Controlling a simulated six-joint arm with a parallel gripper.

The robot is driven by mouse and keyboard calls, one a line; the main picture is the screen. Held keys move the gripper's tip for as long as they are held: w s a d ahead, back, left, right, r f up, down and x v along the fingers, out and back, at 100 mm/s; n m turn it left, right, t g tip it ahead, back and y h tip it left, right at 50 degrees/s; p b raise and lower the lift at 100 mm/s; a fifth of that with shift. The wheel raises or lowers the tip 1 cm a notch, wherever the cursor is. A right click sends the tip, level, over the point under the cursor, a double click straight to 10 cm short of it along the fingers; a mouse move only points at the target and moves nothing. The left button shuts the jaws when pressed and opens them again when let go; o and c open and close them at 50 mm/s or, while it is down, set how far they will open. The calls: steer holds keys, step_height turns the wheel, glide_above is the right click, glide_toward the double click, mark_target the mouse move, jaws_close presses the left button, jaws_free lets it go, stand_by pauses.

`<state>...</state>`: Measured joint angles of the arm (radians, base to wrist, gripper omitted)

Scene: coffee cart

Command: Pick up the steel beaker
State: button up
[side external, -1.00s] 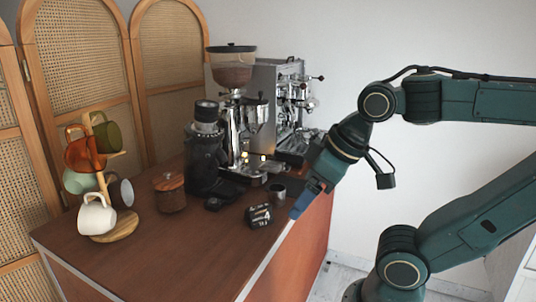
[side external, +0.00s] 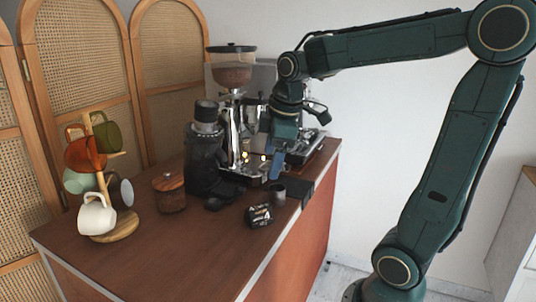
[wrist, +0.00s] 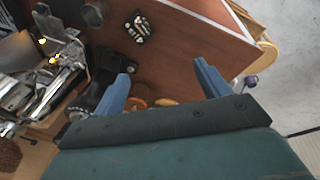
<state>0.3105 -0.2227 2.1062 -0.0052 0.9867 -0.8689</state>
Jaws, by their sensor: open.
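The steel beaker (side external: 278,193) is a small grey cup standing upright near the counter's right edge in the side view. A small grey-brown shape at the top of the wrist view (wrist: 92,14) appears to be the same beaker, partly cut off. My gripper (side external: 275,165) points down, above and slightly behind the beaker in the side view, apart from it. In the wrist view my gripper (wrist: 161,70) has its two blue fingers spread wide with nothing between them.
A black patterned box (side external: 259,215) stands close in front of the beaker. A wooden jar (side external: 170,193) and mug tree (side external: 112,228) are farther left. The front counter is clear.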

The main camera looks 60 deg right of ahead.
steer(key=w+d+f+n+g, duration=0.1)
steer(key=w+d+f+n, duration=0.15)
steer(key=d, duration=0.25)
steer(key=w+d+f+n+g, duration=0.1)
steer(key=w+d+n, duration=0.15)
steer(key=d, duration=0.25)
steer(key=n+y, duration=0.1)
steer(key=n, duration=0.2)
glide_toward(277, 194)
steer(key=w+d+r, duration=0.2)
steer(key=d, duration=0.1)
steer(key=shift+g, duration=0.4)
steer(key=shift+f, duration=4.35)
steer(key=shift+a+f, duration=0.2)
steer(key=shift+f, duration=2.35)
steer(key=c, duration=1.1)
